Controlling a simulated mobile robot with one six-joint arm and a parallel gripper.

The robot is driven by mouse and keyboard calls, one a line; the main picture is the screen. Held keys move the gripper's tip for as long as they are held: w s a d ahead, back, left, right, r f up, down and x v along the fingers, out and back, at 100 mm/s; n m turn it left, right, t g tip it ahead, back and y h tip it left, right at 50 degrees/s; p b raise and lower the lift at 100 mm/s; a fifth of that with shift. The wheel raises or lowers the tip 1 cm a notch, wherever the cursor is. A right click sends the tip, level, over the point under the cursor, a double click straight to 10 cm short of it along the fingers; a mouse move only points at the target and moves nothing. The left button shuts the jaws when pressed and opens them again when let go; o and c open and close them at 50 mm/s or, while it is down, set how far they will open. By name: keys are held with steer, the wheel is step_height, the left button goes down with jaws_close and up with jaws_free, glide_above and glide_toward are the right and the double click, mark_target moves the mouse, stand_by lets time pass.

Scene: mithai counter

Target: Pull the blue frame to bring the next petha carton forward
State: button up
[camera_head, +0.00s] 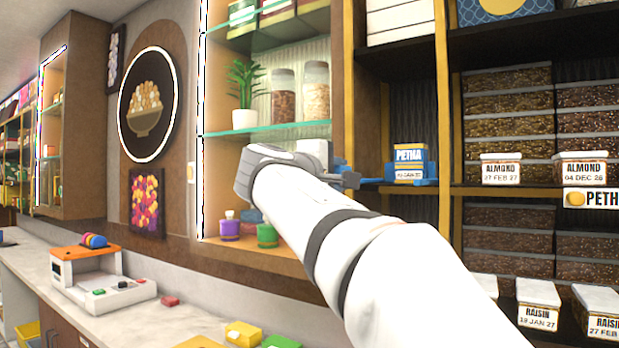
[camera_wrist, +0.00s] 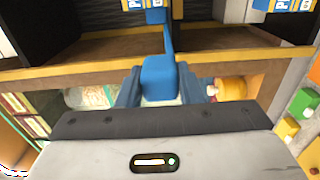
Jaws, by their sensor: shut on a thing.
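The blue frame (camera_head: 428,172) is on the shelf in the head view, around the base of a blue and yellow petha carton (camera_head: 409,158). In the wrist view, the blue frame's block-like handle (camera_wrist: 161,78) lies between my fingers, with a thin bar running back over the shelf edge. My gripper (camera_head: 347,177) is shut on this handle, in front of the shelf; it also shows in the wrist view (camera_wrist: 160,90). The petha carton shows only in part at the top of the wrist view (camera_wrist: 142,4). My gripper hides part of the frame in the head view.
Almond boxes (camera_head: 500,168) stand on the same shelf level to the right, with raisin boxes (camera_head: 538,304) below. A wooden upright (camera_head: 443,120) divides the bays. A lit cabinet with glass shelves (camera_head: 270,133) is left of my gripper. A counter (camera_head: 150,318) runs along the lower left.

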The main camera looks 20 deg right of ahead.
steer(key=shift+b+v, duration=0.45)
steer(key=shift+v, duration=1.25)
steer(key=o, duration=1.8)
steer(key=shift+c, duration=0.2)
steer(key=shift+a, duration=0.1)
steer(key=b+v, duration=0.1)
steer(key=v, duration=0.7)
step_height(320, 180, down, 27)
steer(key=s+d+g+y, duration=0.2)
steer(key=g+y, duration=0.2)
steer(key=y, duration=0.3)
steer(key=s+a+f+m+g+y, duration=0.1)
steer(key=s+f, duration=0.3)
steer(key=f, duration=0.4)
steer(key=s+a+f+m+g+y, duration=0.2)
steer(key=s+f+m+y, duration=0.1)
steer(key=f, duration=0.5)
steer(key=s+a+f+m+g+y, duration=0.1)
steer(key=s+a+f+m+y, duration=0.1)
steer(key=s+f, duration=0.4)
step_height(320, 180, down, 3)
steer(key=shift+s+r+m+y, duration=0.2)
steer(key=shift+s+m+y, duration=0.1)
steer(key=shift+m+y, duration=0.4)
